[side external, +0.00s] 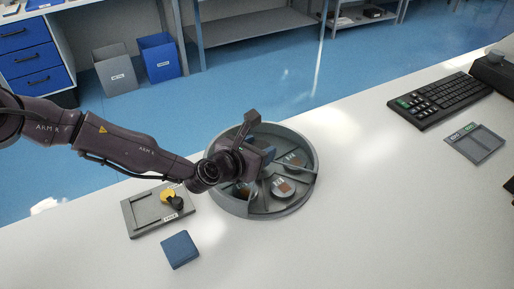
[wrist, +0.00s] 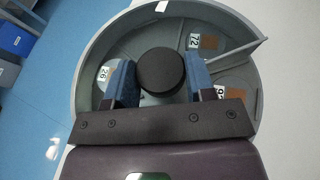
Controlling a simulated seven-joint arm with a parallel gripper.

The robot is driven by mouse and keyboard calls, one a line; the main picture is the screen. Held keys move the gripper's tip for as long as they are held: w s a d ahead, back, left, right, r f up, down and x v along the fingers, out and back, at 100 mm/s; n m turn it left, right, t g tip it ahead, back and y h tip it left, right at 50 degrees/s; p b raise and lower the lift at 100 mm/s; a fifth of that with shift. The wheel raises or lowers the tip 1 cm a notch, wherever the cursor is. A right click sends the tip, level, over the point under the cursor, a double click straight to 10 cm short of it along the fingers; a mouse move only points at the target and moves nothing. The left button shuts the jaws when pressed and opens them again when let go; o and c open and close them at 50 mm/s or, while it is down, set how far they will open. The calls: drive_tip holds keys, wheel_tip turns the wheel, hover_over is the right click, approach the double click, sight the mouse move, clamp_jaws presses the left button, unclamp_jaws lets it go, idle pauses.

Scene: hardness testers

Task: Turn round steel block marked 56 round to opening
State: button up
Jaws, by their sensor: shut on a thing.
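A round grey turntable tray (side external: 313,160) with compartments stands on the bench; its rim also shows in the wrist view (wrist: 97,45). Steel blocks with small tags lie in it, one (side external: 283,187) at the front right. In the wrist view a tag at the upper right reads 72 (wrist: 194,42). A tag at left (wrist: 102,73) looks like 26 or 56; I cannot be sure. My gripper (side external: 260,160) is over the tray's middle, its blue pads shut on a dark round knob (wrist: 161,72). The gripper hides part of the tray.
A grey holder (side external: 133,215) with a yellow and a black piece lies left of the tray. A blue block (side external: 180,250) sits in front. A keyboard (side external: 440,100) and a grey plate (side external: 475,145) are at the right. The bench between is clear.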

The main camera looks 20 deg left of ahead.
drive_tip(key=shift+s+d+n+t+y, duration=0.1)
drive_tip(key=shift+d+n+t+y, duration=0.1)
drive_tip(key=shift+n+y, duration=1)
drive_tip(key=shift+d+n+t+y, duration=0.1)
drive_tip(key=shift+n+t+y, duration=0.1)
drive_tip(key=shift+n+y, duration=1.9)
drive_tip(key=shift+y, duration=0.5)
drive_tip(key=shift+d+n+g+y, duration=0.1)
drive_tip(key=shift+n+g+y, duration=0.2)
drive_tip(key=shift+n+y, duration=0.55)
drive_tip(key=o, duration=1.3)
drive_tip(key=shift+c, duration=0.2)
drive_tip(key=shift+s+d+r, duration=0.25)
drive_tip(key=shift+s, duration=0.05)
drive_tip(key=v, duration=1.2)
